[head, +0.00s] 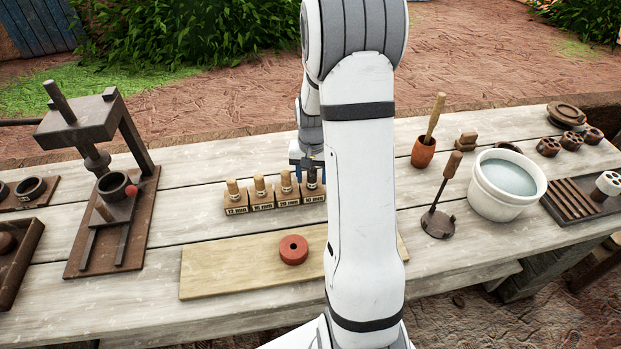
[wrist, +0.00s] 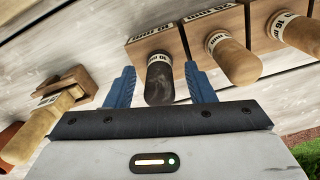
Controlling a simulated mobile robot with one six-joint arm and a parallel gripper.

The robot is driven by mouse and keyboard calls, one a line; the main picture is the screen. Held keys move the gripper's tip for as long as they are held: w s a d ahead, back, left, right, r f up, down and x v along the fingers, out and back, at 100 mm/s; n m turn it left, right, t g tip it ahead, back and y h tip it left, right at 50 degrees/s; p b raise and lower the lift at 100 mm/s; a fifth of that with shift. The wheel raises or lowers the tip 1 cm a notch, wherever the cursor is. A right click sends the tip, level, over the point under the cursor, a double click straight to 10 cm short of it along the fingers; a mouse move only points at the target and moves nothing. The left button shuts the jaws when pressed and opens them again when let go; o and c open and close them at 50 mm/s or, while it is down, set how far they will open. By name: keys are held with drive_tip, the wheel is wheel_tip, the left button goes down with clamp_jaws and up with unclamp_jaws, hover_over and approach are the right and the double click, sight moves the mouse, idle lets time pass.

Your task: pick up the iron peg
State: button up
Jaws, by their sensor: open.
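The iron peg (head: 311,179) is the dark, near-black one at the right end of a row of pegs in the head view. It stands upright in its own labelled wooden block (head: 313,195). In the wrist view the iron peg (wrist: 160,84) shows between the two blue fingers. My gripper (wrist: 158,70) is open, with one finger on each side of the peg and gaps between. In the head view my gripper (head: 308,166) is at the peg's top, partly hidden by my arm.
Light wooden pegs (head: 260,184) in labelled blocks stand close to the left. A board (head: 220,265) with a red ring (head: 293,250) lies in front. A press (head: 110,190) stands at left; a white water bucket (head: 507,200) and an orange pot (head: 423,152) stand at right.

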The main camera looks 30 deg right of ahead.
drive_tip(key=shift+c, duration=0.6)
clamp_jaws()
drive_tip(key=shift+r, duration=0.1)
wheel_tip(320, 180, up, 10)
drive_tip(key=shift+f, duration=0.1)
